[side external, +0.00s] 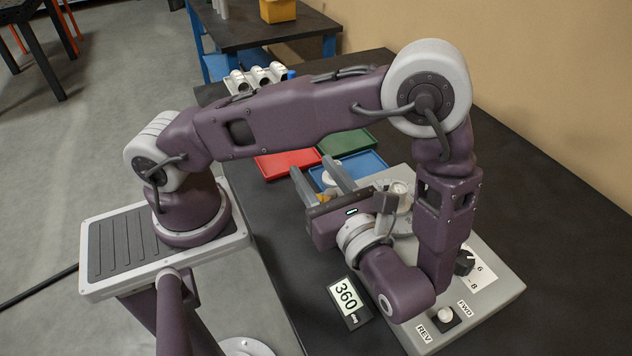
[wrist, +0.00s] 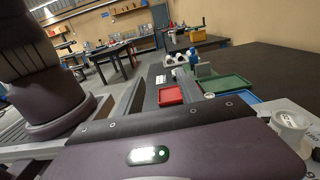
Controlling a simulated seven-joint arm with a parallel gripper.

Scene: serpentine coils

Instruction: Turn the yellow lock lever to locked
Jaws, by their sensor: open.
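A small yellow piece (side external: 296,200) shows beside the nearer finger of my gripper in the side external view. It may be the lock lever, but most of it is hidden by the finger and gripper body. I cannot tell its angle or whether the finger touches it. My gripper (side external: 314,164) is open, with its two grey fingers apart and pointing to the back left. I see nothing held between them. The grey control panel (side external: 498,298) lies under and right of my gripper. No yellow lever can be made out in the wrist view.
The panel carries a black knob (side external: 464,262), a FWD/REV switch (side external: 445,314) and a round white fitting (side external: 400,194). A "360" display (side external: 347,300) lies at its left. Red (side external: 285,164), green (side external: 346,142) and blue (side external: 366,164) trays stand beyond the fingers.

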